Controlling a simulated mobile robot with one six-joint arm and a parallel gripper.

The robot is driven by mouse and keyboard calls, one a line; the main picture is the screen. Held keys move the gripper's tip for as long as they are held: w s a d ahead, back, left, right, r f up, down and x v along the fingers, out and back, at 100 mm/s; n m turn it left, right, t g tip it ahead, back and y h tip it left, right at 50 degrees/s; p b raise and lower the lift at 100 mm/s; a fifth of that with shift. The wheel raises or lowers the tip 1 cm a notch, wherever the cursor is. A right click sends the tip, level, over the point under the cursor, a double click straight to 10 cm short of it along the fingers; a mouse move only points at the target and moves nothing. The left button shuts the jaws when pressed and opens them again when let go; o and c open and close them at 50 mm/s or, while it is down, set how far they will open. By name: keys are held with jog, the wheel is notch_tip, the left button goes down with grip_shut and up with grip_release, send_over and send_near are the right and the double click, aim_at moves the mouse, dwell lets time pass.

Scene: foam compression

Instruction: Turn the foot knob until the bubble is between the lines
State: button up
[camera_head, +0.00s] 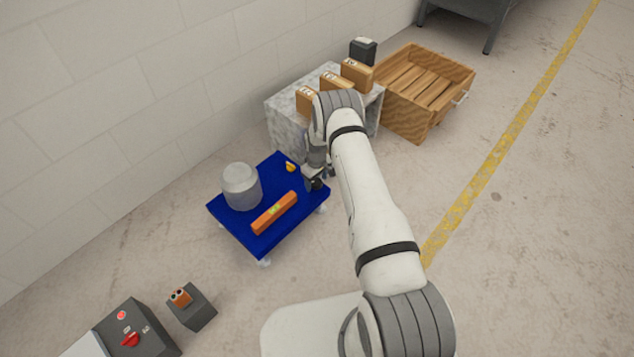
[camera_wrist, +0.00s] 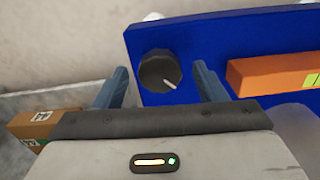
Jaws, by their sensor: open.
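A black foot knob (camera_wrist: 160,71) with a pale pointer line sits at a corner of the blue platform (camera_wrist: 203,40) in the wrist view. My gripper (camera_wrist: 160,78) is open, its two blue-grey fingers apart, with the knob between and just beyond them; I cannot tell whether they touch it. In the head view my gripper (camera_head: 314,184) is at the right corner of the blue platform (camera_head: 243,233) and hides most of the knob. The orange spirit level (camera_head: 274,212) lies on the platform with a yellow-green vial (camera_head: 274,210). The bubble is too small to read.
A grey cylinder (camera_head: 241,187) and a small yellow piece (camera_head: 290,167) stand on the platform. Behind my gripper are a speckled block (camera_head: 284,127) with cardboard boxes (camera_head: 357,75) and a wooden crate (camera_head: 418,128). A control box (camera_head: 152,335) stands at the lower left. Open floor lies right.

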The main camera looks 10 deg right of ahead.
jog(key=shift+f, duration=0.15)
jog(key=shift+c, duration=0.4)
jog(key=c, duration=0.9)
jog(key=shift+m, duration=0.3)
jog(key=m+b, duration=0.2)
jog(key=m, duration=0.2)
jog(key=shift+f+b, duration=0.1)
jog(key=shift+b, duration=0.2)
jog(key=m+b, duration=0.1)
jog(key=m, duration=0.4)
jog(key=shift+m+b, duration=0.3)
jog(key=o, duration=1)
